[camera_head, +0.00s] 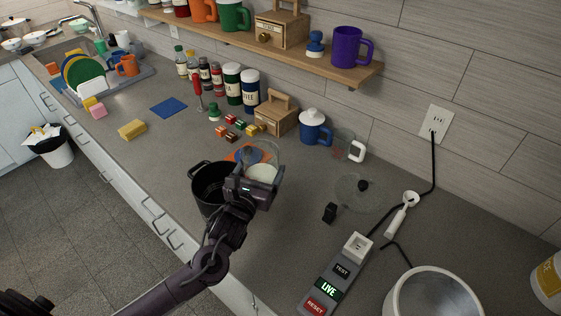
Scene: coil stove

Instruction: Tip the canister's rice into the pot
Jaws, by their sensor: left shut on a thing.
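The black pot (203,182) stands on the grey counter near its front edge, its right side partly hidden by my arm and gripper. My left gripper (254,188) is shut on a clear canister (261,150) just right of the pot and above the counter. White rice (262,173) shows in the lower part of the canister. The canister looks about upright, its base hidden by the gripper. My right gripper is not in view.
A glass lid (345,190), a power strip (328,288) and a white pot-like container (432,295) are to the right. A blue mug (314,130), a wooden box (275,121) and several small blocks sit behind. The counter left of the pot is mostly clear.

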